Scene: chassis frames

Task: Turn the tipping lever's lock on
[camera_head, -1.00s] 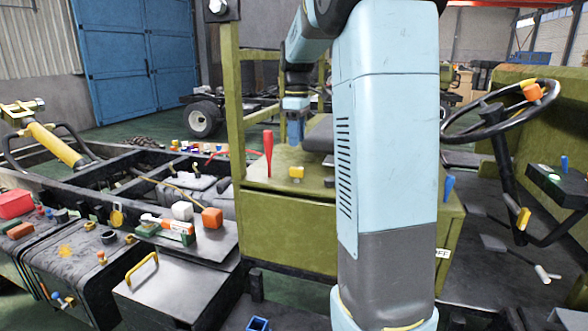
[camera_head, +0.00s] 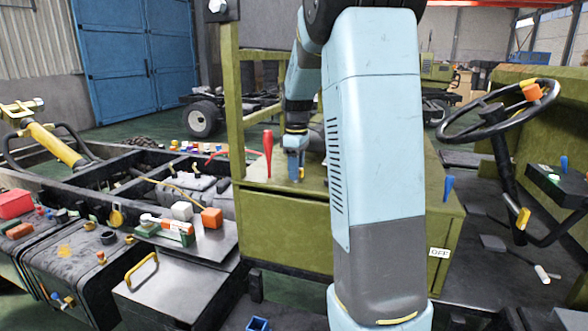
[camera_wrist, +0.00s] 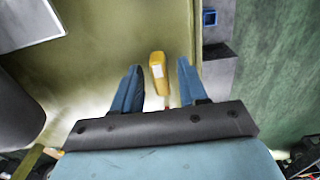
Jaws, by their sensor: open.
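A small yellow knob (camera_wrist: 157,68) with a white patch stands on the green box top (camera_wrist: 90,75); I take it to be the lock. In the wrist view it lies between the open blue fingers of my gripper (camera_wrist: 159,72), with gaps on both sides. In the head view my gripper (camera_head: 295,172) points down over the box top and mostly hides the yellow knob. A tall red lever (camera_head: 268,155) stands upright just left of the gripper. A blue lever (camera_head: 449,188) is at the box's right side.
An "OFF" label (camera_head: 439,253) is on the green box's right front edge. A steering wheel (camera_head: 500,110) is at right. The frame at left carries a white cube (camera_head: 182,211) and an orange cube (camera_head: 212,217).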

